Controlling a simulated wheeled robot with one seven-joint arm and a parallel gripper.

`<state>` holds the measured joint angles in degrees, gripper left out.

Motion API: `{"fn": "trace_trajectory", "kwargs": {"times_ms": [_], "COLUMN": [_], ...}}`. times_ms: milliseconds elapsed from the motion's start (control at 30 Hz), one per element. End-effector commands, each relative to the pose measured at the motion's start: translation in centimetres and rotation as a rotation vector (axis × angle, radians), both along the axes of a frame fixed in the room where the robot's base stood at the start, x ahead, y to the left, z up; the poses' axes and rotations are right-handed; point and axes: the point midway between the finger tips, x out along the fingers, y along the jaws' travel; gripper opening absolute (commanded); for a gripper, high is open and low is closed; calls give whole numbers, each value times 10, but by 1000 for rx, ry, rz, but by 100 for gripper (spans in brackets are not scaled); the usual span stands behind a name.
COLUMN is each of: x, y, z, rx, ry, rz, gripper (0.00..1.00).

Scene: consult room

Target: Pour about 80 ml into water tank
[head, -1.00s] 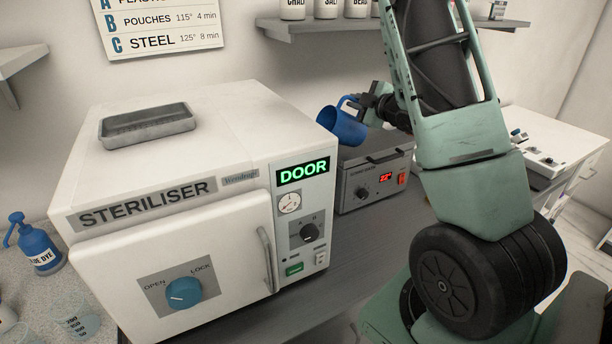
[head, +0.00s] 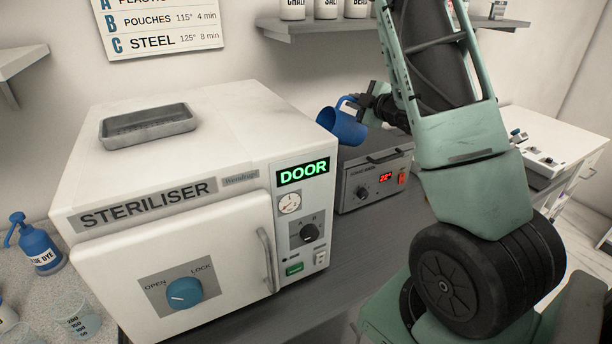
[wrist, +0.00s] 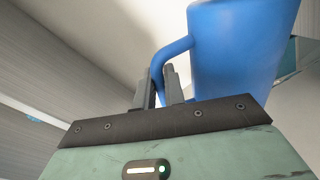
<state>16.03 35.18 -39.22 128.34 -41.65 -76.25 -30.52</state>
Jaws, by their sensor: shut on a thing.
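A grey metal tray (head: 148,128) lies on top of the steriliser. The grey box (head: 372,182) stands on the counter beside it. A blue dye bottle (head: 40,248) and a beaker (head: 82,322) are at the left. A wall shelf (head: 390,32) with jars hangs above.

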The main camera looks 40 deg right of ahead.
Motion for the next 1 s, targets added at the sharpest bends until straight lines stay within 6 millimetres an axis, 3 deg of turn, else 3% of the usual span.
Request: {"fn": "trace_trajectory", "kwargs": {"times_ms": [1000], "x": [0], "y": [1], "z": [1], "rx": [-31], "ry": [6], "rz": [-1], "gripper": [0]}}
